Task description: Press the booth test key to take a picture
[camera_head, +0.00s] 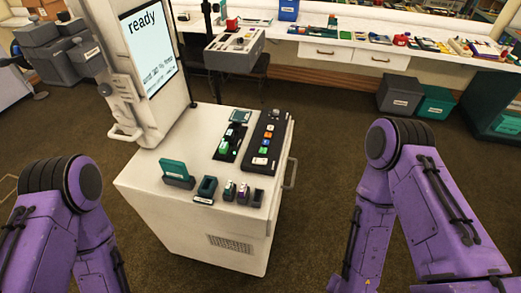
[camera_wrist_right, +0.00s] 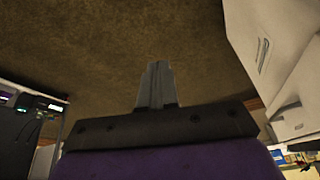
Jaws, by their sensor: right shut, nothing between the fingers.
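The booth (camera_head: 215,235) is a white cabinet in the middle of the head view, with a tall screen (camera_head: 150,45) reading "ready" at its back left. A dark key panel (camera_head: 256,160) with several coloured keys lies along the right of its top. I cannot tell from the labels which is the test key. My right gripper (camera_wrist_right: 158,82) is shut and empty in the right wrist view, over brown carpet and apart from the booth. It is out of sight in the head view, where only my purple arm links show. My left gripper is not in view.
On the booth top stand a green card holder (camera_head: 177,174), a dark small holder (camera_head: 206,189) and several small dark items at the front edge. A handle (camera_head: 290,172) sticks out on its right side. A long white counter (camera_head: 340,40) with many items runs along the back.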

